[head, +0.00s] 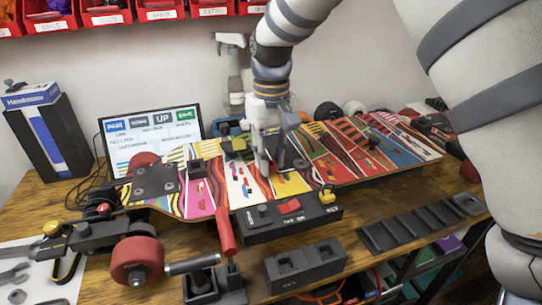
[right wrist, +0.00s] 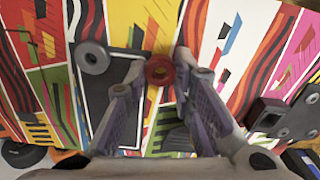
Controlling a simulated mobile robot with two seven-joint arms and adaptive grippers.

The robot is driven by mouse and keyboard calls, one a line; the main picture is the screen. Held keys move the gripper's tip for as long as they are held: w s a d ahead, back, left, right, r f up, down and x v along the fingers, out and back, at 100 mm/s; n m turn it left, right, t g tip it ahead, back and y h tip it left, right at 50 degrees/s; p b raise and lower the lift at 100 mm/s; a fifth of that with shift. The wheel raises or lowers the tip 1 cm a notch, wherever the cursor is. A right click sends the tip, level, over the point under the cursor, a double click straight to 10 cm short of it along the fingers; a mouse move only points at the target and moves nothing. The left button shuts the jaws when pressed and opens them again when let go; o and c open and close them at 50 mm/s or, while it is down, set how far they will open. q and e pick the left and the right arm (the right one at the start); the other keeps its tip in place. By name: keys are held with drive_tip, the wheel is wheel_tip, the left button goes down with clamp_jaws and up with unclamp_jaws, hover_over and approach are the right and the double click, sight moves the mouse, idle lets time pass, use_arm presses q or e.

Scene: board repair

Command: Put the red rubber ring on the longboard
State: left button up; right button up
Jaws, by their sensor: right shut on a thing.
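The longboard (head: 345,150) lies upside of its colourful striped deck on the wooden bench, with red wheels (head: 137,261) at its left end. My right gripper (head: 267,170) points down over the middle of the deck. In the right wrist view, the right gripper (right wrist: 160,78) is shut on the red rubber ring (right wrist: 160,70), held between its fingertips. The ring is over the deck; I cannot tell whether it touches it. In the head view the ring is not clearly visible. My left gripper is not in view.
A grey ring (right wrist: 93,57) lies on a black plate on the deck. A black control box (head: 287,216) and a dark slotted rack (head: 415,226) stand in front of the board. A red-handled screwdriver (head: 225,231) leans at the board's front edge. A screen (head: 152,137) stands behind.

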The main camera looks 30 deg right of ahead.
drive_tip(key=shift+f, duration=0.1)
drive_tip(key=shift+f, duration=0.2)
drive_tip(key=o, duration=1)
drive_tip(key=shift+c, duration=0.8)
wheel_tip(320, 180, up, 8)
drive_tip(key=shift+f+p, duration=0.25)
drive_tip(key=shift+p, duration=0.05)
